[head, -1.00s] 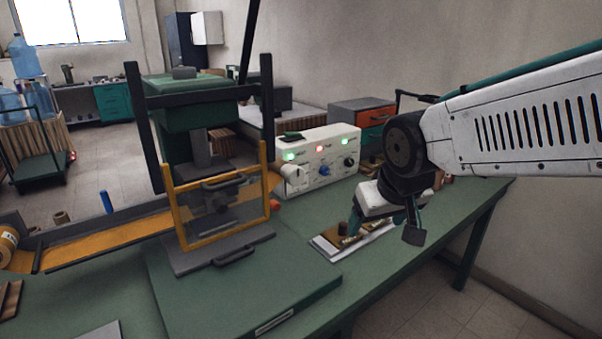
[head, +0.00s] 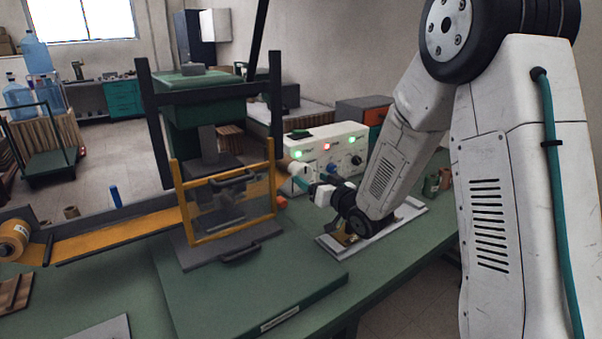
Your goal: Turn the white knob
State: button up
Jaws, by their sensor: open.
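The white knob (head: 299,170) sticks out from the left part of the front of a white control box (head: 343,141), below a green light.
A blue knob (head: 331,168) and a black knob (head: 357,160) sit to the right on the same box. A press with a yellow guard frame (head: 228,234) stands close on the left. A tray (head: 412,209) lies under my wrist on the green bench (head: 400,255).

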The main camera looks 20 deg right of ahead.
aim_at(305, 174)
jog(key=x, duration=0.6)
jog(key=shift+w, duration=0.25)
jog(key=c, duration=1)
